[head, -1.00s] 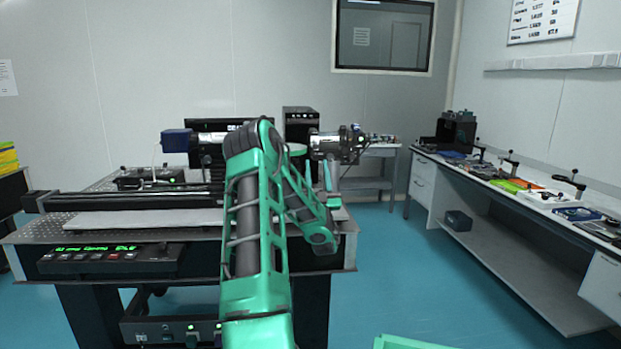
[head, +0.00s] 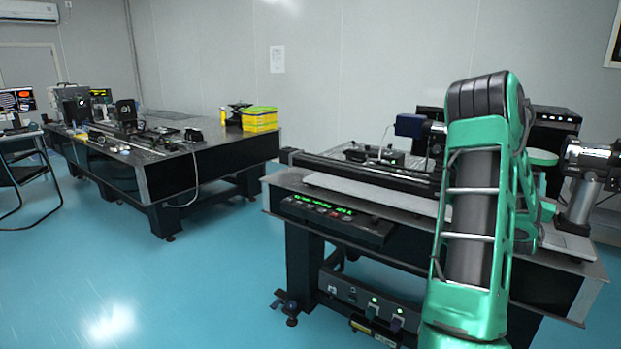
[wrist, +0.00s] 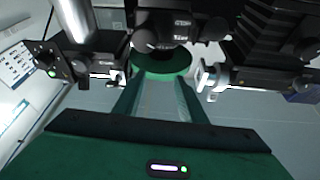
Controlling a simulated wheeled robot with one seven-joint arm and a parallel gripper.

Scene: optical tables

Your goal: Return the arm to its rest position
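My green arm (head: 475,215) rises from the bottom right of the head view. It is bent at a dark elbow joint near the top, with the forearm folding down behind it, over the near optical table (head: 590,270).
A silver cylindrical instrument (head: 592,158) on a post stands right of my arm. A blue box-shaped device (head: 412,125) and a long black rail (head: 370,172) are on its left. A second optical table (head: 210,160) stands at the left. Blue floor (head: 190,280) between is clear.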

